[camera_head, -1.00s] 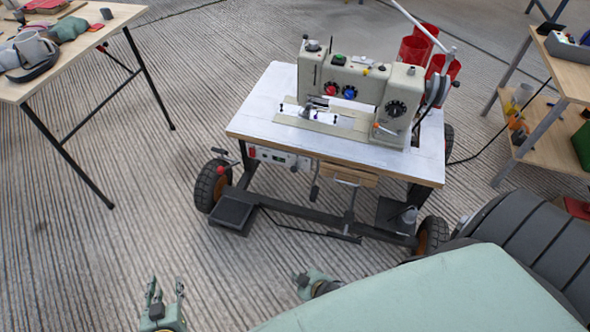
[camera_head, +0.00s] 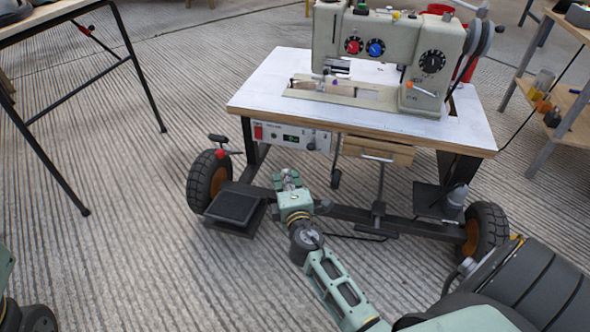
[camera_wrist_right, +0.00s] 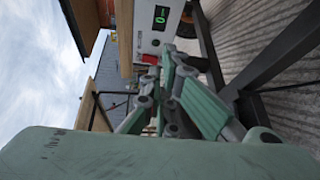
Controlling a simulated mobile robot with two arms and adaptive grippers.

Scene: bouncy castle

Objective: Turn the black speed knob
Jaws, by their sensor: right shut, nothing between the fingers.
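A white control box (camera_head: 290,137) hangs under the front edge of the sewing table. It carries a red switch (camera_head: 258,132), a small green display (camera_head: 290,138) and a small dark knob (camera_head: 311,146) at its right end. The box and its lit display (camera_wrist_right: 161,17) also show in the right wrist view. My right gripper (camera_head: 287,174) is shut and empty, just below and in front of the box; in the wrist view its fingers (camera_wrist_right: 168,60) point at the panel and hide part of it. My left gripper is out of view.
The sewing machine (camera_head: 390,50) stands on the white tabletop (camera_head: 270,85) and has its own larger black dial (camera_head: 432,61). A wooden drawer (camera_head: 376,149) is right of the box. Below are a wheeled frame and pedals (camera_head: 236,204).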

